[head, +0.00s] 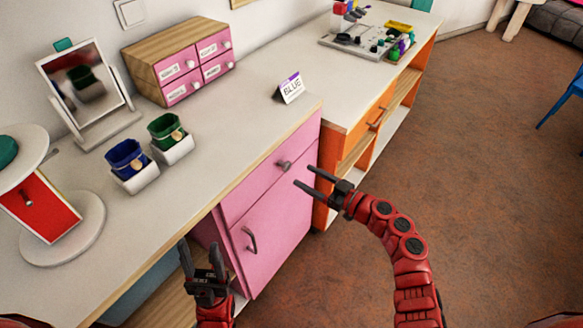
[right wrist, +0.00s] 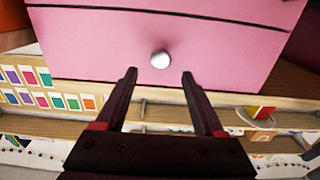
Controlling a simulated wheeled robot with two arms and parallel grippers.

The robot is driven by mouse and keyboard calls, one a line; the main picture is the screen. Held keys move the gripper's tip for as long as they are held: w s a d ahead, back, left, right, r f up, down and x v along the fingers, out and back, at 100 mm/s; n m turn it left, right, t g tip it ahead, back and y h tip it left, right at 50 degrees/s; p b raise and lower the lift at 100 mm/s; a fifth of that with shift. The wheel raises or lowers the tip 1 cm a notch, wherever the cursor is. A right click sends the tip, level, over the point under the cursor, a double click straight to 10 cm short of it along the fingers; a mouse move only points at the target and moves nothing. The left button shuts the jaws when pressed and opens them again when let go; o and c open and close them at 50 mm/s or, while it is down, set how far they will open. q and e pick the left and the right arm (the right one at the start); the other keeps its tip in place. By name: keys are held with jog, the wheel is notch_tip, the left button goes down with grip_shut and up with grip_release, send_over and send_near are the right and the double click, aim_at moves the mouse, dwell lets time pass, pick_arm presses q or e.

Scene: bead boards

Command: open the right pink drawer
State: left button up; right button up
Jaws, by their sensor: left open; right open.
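The pink drawer (head: 268,176) is at the top of the pink cabinet under the counter and looks shut. Its round grey knob (head: 284,164) faces the room; in the right wrist view the knob (right wrist: 160,59) shows just beyond and between my fingertips. My right gripper (head: 302,175) is open and empty, pointing at the drawer front a little short of the knob; its fingers also show in the right wrist view (right wrist: 159,74). My left gripper (head: 199,243) is open and empty, low beside the counter's front edge, left of the cabinet door.
Below the drawer is a pink door (head: 272,232) with a curved handle. On the counter stand a wooden box with small pink drawers (head: 180,58), a sign reading BLUE (head: 290,88), a mirror (head: 85,85) and two cups. An orange unit (head: 375,118) adjoins at right; the floor there is free.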

aim_at(289, 167)
jog(key=x, duration=0.6)
jog(key=shift+a, duration=0.1)
grip_shut()
dwell(1.2)
